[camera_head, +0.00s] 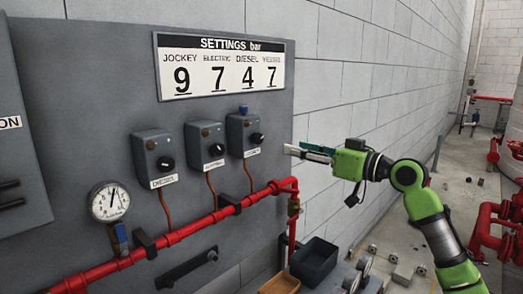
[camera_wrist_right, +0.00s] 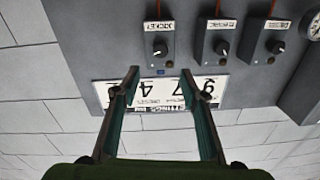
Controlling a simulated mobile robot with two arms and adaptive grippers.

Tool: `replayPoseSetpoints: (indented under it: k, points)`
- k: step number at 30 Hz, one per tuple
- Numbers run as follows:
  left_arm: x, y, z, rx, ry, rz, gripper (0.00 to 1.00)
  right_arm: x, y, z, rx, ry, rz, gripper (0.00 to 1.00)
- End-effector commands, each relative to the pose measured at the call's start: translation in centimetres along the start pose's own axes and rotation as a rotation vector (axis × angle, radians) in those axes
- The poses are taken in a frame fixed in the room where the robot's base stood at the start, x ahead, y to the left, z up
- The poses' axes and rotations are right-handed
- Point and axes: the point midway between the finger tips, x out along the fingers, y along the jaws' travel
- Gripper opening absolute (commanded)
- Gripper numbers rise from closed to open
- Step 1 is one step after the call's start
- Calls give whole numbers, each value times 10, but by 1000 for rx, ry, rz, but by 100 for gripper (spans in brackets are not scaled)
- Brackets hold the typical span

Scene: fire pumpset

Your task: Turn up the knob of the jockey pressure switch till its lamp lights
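The jockey pressure switch is the rightmost grey box (camera_head: 236,124) on the panel, with a black knob (camera_head: 257,138) and a small blue part on top. In the upside-down wrist view it is the leftmost box (camera_wrist_right: 151,43), its knob (camera_wrist_right: 160,48) above and beyond the fingertips. Its label is readable there. I cannot tell whether its lamp is lit. My right gripper (camera_head: 305,153) is to the right of the box, apart from it. In the wrist view its fingers (camera_wrist_right: 160,73) are spread, with nothing between them. My left gripper is not in view.
Two similar switch boxes, electric (camera_head: 207,147) and diesel (camera_head: 155,158), stand to the left. A settings sign (camera_head: 220,65) reads jockey 9, electric 7, diesel 4, vessel 7. Below are a red pipe (camera_head: 206,221), a gauge (camera_head: 109,202) and a black bin (camera_head: 314,262).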

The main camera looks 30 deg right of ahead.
Motion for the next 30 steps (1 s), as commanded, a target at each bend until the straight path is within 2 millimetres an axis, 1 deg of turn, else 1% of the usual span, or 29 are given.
replayPoseSetpoints:
  k: [5,12,18,21,24,30]
  points:
    - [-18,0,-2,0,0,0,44,25,-2,-7,3,1,-2,40]
    - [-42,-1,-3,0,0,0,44,77,-2,-7,4,0,-3,40]
    - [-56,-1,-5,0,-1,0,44,113,-1,-5,2,-1,-1,40]
    - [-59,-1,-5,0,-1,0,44,125,0,-3,2,-1,0,40]
    - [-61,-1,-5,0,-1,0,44,132,-1,-2,1,-1,0,40]
    - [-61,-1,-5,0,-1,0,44,135,0,-1,-2,-2,0,40]
